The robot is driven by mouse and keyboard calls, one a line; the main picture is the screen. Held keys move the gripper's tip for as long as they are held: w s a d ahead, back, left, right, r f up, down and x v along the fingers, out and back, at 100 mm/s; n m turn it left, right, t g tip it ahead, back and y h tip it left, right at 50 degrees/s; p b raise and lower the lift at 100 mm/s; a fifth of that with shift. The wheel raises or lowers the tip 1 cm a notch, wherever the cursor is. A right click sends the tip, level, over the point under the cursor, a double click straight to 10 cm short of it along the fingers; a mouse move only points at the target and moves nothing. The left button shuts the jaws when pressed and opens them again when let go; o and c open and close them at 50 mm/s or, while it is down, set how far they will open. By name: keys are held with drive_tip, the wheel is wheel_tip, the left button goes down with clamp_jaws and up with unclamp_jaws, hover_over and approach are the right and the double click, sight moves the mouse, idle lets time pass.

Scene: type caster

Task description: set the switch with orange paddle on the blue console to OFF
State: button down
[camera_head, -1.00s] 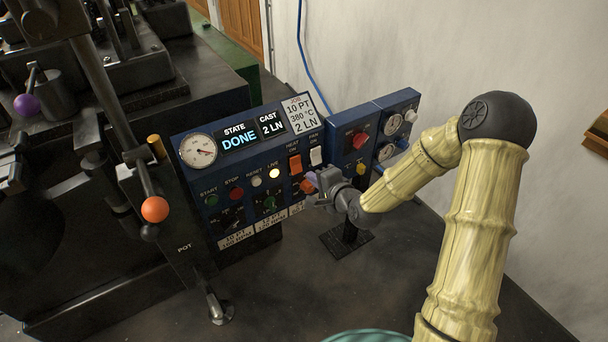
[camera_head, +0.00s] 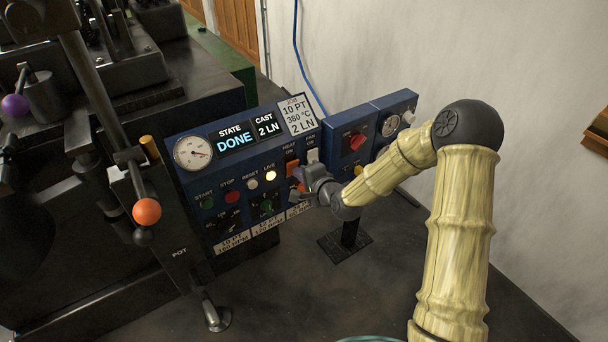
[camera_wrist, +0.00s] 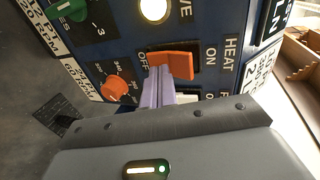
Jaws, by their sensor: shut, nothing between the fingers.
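The switch with the orange paddle (camera_head: 292,167) is on the blue console (camera_head: 228,167), under the HEAT ON label, and my gripper partly covers it. In the wrist view the orange paddle (camera_wrist: 172,65) lies between the words OFF and ON. I cannot tell for sure which end is pressed in. My gripper (camera_head: 303,174) is shut and empty in front of the console. In the wrist view its pale purple fingertips (camera_wrist: 158,74) are together at the paddle's lower edge, nearer its OFF end. I cannot tell whether they touch it.
A white FAN switch (camera_head: 313,156) is right beside the orange one. An orange knob (camera_wrist: 120,86) is close to the fingers. A lever with an orange ball (camera_head: 147,211) is left.

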drive_tip(key=shift+s+r+p, duration=0.15)
drive_tip(key=shift+r+p, duration=0.6)
drive_tip(key=shift+r, duration=0.15)
drive_tip(key=shift+d, duration=0.1)
drive_tip(key=shift+s+d+r+p, duration=0.15)
drive_tip(key=shift+s+d+p, duration=0.05)
drive_tip(key=shift+p, duration=0.1)
drive_tip(key=p+v, duration=0.3)
drive_tip(key=v, duration=1)
drive_tip(key=shift+s, duration=0.2)
drive_tip(key=shift+a, duration=0.1)
